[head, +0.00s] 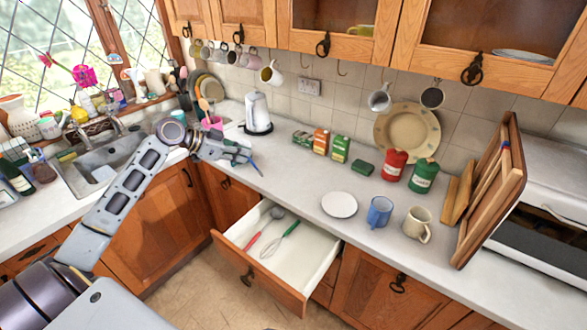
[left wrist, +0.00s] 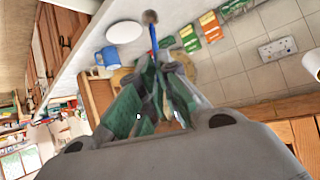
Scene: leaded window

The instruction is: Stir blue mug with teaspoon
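The blue mug (head: 380,211) stands upright on the worktop between a white plate and a cream mug. It also shows in the left wrist view (left wrist: 106,58). My left gripper (head: 246,156) is above the worktop in front of the kettle, well left of the mug and apart from it. Its fingers (left wrist: 152,68) are closed around a blue-handled spoon, which looks like the teaspoon (left wrist: 153,38). The spoon's rounded grey-brown end points away from the fingers. In the head view only a short blue piece of the spoon (head: 256,166) shows. My right gripper is in neither view.
An open drawer (head: 322,262) holding a red-handled utensil and a green whisk juts out below the worktop. The white plate (head: 339,204) and cream mug (head: 418,224) flank the blue mug. Boxes, red and green canisters (head: 395,165) and a kettle (head: 257,113) stand behind.

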